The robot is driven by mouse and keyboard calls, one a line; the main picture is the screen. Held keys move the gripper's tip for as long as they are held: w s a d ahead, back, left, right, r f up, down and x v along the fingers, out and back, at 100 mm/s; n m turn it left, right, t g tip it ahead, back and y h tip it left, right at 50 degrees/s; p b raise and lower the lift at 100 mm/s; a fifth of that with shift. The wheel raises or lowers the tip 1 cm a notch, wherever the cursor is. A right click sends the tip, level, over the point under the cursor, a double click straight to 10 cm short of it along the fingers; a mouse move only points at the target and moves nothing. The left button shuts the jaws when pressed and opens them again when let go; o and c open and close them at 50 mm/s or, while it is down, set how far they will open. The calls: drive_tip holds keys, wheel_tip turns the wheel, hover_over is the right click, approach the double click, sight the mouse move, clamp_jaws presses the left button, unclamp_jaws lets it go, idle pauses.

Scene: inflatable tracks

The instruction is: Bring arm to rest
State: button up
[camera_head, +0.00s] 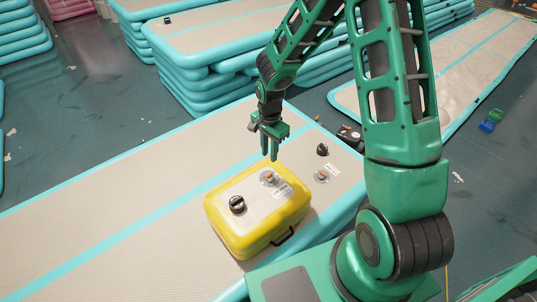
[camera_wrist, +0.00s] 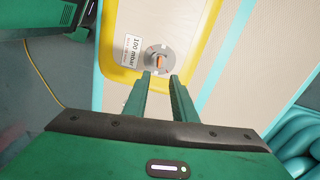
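My gripper (camera_head: 270,155) hangs fingers-down above the far end of a yellow case (camera_head: 225,222), which lies on a beige and teal inflatable track (camera_head: 100,232). In the wrist view my gripper (camera_wrist: 161,76) shows two green fingers with a clear gap and nothing between them. Past the fingertips is a round grey fitting with an orange centre (camera_wrist: 158,60), set in the case's top beside a "100 mbar" label (camera_wrist: 132,50). The fingers look apart from it. My arm reaches up and over from the right in the head view.
A black knob (camera_head: 237,204) sits on the case. A black cap (camera_head: 322,150) and another orange-centred fitting (camera_head: 321,176) are on the track to its right. Stacked inflatable tracks (camera_head: 200,85) stand behind. Blue and green blocks (camera_head: 490,121) lie on the floor at right.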

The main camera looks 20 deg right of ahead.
idle(0.3)
drive_tip(key=s+d+r+n+h, duration=0.1)
drive_tip(key=s+d+r+n, duration=0.1)
drive_tip(key=s+d+r, duration=0.6)
drive_tip(key=s+d+r+n+h, duration=0.1)
drive_tip(key=s+d+r, duration=0.4)
drive_tip(key=r, duration=0.5)
drive_tip(key=s+d+r+n+y, duration=0.1)
drive_tip(key=s+r, duration=0.2)
drive_tip(key=s, duration=0.6)
drive_tip(key=s+d+r+n+y, duration=0.1)
drive_tip(key=s+r, duration=0.3)
drive_tip(key=s, duration=0.5)
drive_tip(key=shift+s+d+r+n, duration=0.15)
drive_tip(key=shift+d+r+n, duration=0.15)
drive_tip(key=shift+d+n, duration=0.45)
drive_tip(key=shift+w+f, duration=0.25)
drive_tip(key=shift+w, duration=0.4)
